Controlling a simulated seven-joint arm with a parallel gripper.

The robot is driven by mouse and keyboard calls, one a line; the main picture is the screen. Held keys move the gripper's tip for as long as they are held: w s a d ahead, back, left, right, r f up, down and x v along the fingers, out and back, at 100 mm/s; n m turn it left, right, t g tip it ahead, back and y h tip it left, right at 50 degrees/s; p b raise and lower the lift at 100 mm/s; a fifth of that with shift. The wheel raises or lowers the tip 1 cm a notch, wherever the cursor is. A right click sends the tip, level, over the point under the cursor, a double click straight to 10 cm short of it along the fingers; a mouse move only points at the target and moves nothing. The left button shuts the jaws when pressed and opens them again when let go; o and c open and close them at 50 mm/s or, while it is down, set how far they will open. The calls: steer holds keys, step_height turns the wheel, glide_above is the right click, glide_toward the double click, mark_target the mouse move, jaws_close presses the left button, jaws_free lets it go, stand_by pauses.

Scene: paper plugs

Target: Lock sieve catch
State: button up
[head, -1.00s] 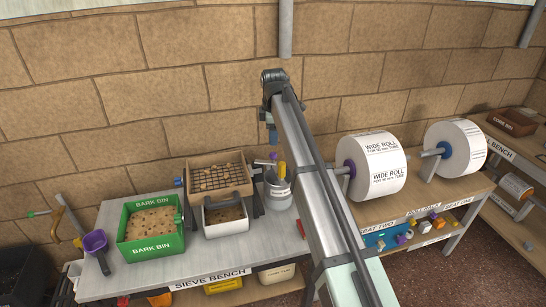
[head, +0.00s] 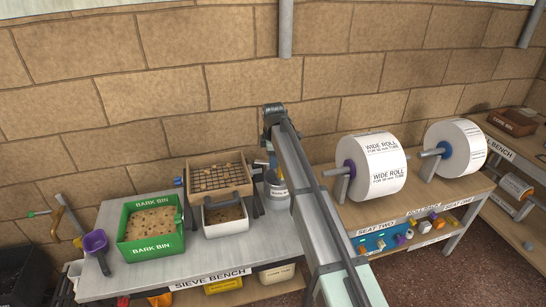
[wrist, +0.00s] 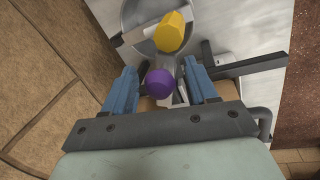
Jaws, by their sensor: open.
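The sieve (head: 219,177), a wooden frame with a dark mesh and some pieces on it, stands on the sieve bench above a white box (head: 225,216). I cannot tell which part is its catch; a small blue knob (head: 178,182) shows at its left side. My gripper (wrist: 160,74) is open with blue fingers. In the wrist view a purple knob (wrist: 158,84) shows between the fingers, with gaps on both sides. A yellow handle (wrist: 172,32) lies beyond it over a grey pot. In the head view my arm hides most of the gripper.
The grey pot (head: 278,195) stands right of the sieve. Wide paper rolls (head: 373,168) stand on the right bench. The wall is close behind.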

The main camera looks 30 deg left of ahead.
steer(key=shift+w+a+r, duration=0.1)
steer(key=shift+w, duration=0.05)
jaws_close()
stand_by(0.4)
